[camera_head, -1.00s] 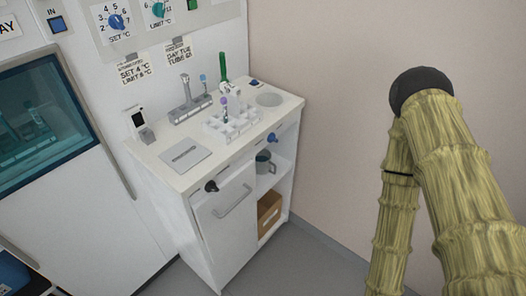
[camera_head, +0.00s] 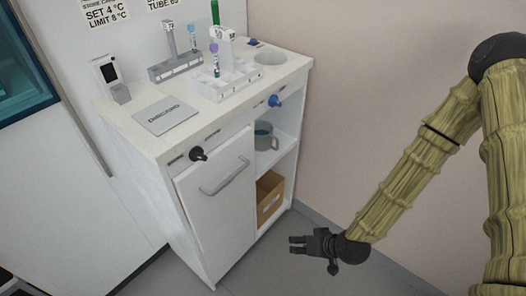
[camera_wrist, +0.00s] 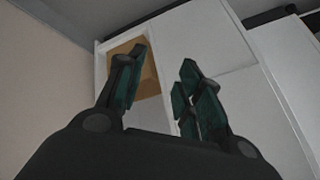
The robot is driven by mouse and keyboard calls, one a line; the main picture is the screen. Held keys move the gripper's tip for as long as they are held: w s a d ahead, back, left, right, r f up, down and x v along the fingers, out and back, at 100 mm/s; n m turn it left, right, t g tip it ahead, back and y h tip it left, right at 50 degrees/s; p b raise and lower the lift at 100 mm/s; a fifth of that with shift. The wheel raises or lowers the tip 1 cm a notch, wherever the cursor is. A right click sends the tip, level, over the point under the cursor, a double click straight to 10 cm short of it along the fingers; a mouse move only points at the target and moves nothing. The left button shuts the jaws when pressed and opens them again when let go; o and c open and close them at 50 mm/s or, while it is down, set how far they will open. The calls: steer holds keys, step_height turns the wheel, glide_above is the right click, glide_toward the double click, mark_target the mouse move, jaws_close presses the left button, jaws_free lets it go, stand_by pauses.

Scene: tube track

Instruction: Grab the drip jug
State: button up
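A grey-blue jug (camera_head: 264,136) with a handle on its right stands on the upper open shelf of the white cabinet (camera_head: 181,213), below the countertop. My gripper (camera_head: 297,244) is low, in front of the cabinet's lower right side, below the jug and apart from it. In the wrist view my gripper (camera_wrist: 157,85) has its two fingers spread with nothing between them. The jug cannot be made out in the wrist view.
A cardboard box (camera_head: 269,197) sits on the lower shelf. The countertop holds a tube rack (camera_head: 228,80), a grey plate (camera_head: 165,115) and a small device (camera_head: 110,78). Black (camera_head: 198,154) and blue (camera_head: 274,101) knobs stick out in front. Floor right of the cabinet is clear.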

steer(key=w+a+n+t+y+b, duration=0.1)
steer(key=w+a+t+y+b, duration=0.15)
steer(key=w+b, duration=0.45)
steer(key=n+t+y+b, duration=0.4)
steer(key=n+t+b, duration=0.15)
steer(key=b, duration=0.95)
glide_toward(277, 149)
step_height(277, 149, up, 2)
steer(key=shift+m, duration=0.25)
steer(key=b+x, duration=0.4)
steer(key=x, duration=0.5)
steer(key=shift+w+a+r+b, duration=0.15)
steer(key=shift+w+a+b, duration=0.05)
steer(key=shift+w+b, duration=0.15)
steer(key=shift+w+a+r, duration=0.1)
steer(key=shift+w+a, duration=0.05)
steer(key=shift+w, duration=0.1)
jaws_close()
